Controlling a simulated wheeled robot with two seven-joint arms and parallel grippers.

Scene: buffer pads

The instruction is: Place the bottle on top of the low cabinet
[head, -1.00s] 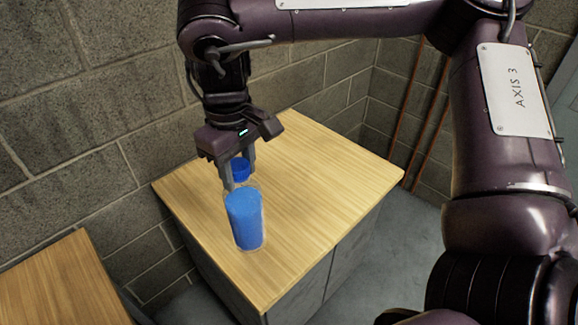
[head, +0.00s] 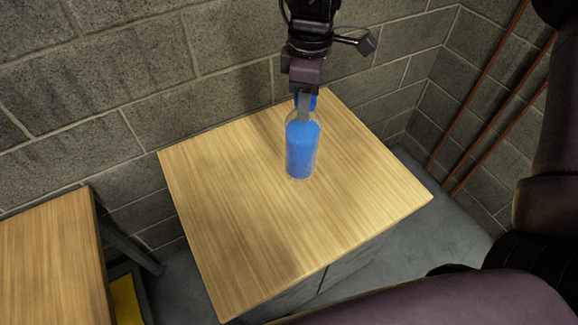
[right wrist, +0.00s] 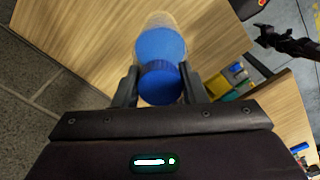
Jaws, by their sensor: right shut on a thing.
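The bottle (head: 301,150) is clear with blue contents and a blue cap. It is upright over the wooden top of the low cabinet (head: 225,215), towards its back half; I cannot tell whether its base touches the top. My right gripper (head: 303,106) comes from above and is shut on the bottle's neck, just under the cap. In the right wrist view the bottle (right wrist: 160,44) points away between the two fingers of the gripper (right wrist: 160,84). A dark jointed shape (right wrist: 288,42) at the upper right there may be my left gripper; its jaws are unclear.
The cabinet top is otherwise clear. A block wall (head: 130,100) stands close behind it. Another wooden surface (head: 45,260) is at the left, with a yellow thing (head: 126,299) below it. Copper pipes (head: 486,90) run up the wall at the right.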

